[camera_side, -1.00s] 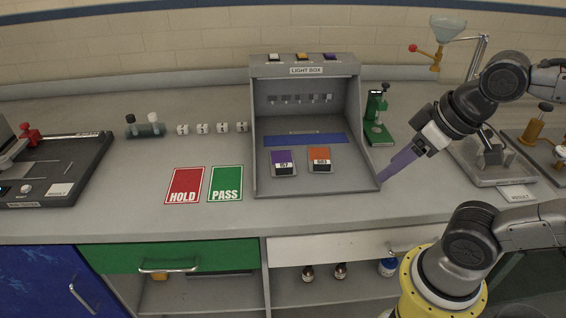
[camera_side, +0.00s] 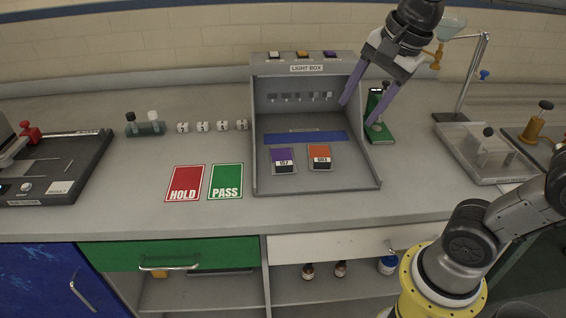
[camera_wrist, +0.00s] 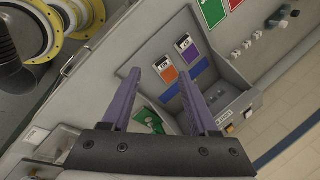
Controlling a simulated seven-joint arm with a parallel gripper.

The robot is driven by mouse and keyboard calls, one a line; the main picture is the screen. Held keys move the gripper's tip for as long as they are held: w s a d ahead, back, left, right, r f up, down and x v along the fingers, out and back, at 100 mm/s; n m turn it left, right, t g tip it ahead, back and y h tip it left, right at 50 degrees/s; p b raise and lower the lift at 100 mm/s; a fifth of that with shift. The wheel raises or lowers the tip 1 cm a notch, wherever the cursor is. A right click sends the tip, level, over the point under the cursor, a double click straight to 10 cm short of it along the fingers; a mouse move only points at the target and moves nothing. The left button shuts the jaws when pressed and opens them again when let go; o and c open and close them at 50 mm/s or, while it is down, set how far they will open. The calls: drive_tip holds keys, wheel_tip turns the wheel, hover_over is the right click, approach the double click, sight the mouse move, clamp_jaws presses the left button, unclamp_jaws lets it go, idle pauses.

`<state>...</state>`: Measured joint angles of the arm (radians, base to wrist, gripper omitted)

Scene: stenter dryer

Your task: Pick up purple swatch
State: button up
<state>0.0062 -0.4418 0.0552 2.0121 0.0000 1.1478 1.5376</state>
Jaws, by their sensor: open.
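The purple swatch (camera_side: 282,157) lies flat on the light box floor, with a dark label on its lower part. It also shows in the wrist view (camera_wrist: 187,49), beyond my fingers. The orange swatch (camera_side: 320,154) lies just to its right; the wrist view shows it too (camera_wrist: 166,71). My gripper (camera_side: 359,113) is open and empty, above the right wall of the light box, up and to the right of both swatches. Its two purple fingers (camera_wrist: 158,84) are spread wide in the wrist view.
The light box (camera_side: 375,160) has side walls and an open front. A green-based device (camera_side: 378,132) stands against its right side, close to my fingers. Red HOLD (camera_side: 185,182) and green PASS (camera_side: 225,180) cards lie to the left. The front bench strip is clear.

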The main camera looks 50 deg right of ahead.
drive_tip(key=w+m+g, duration=0.2)
drive_tip(key=w+m, duration=0.5)
drive_tip(key=w, duration=0.3)
drive_tip(key=m+g, duration=0.2)
hover_over(281, 163)
wheel_tip(281, 163, down, 8)
drive_tip(key=f, duration=0.8)
drive_tip(key=shift+d+f, duration=0.3)
drive_tip(key=shift+d, duration=0.05)
drive_tip(key=shift+a+f, duration=0.2)
drive_tip(key=shift+f, duration=1.3)
drive_tip(key=shift+a+f, duration=0.2)
drive_tip(key=shift+f, duration=1.3)
clamp_jaws()
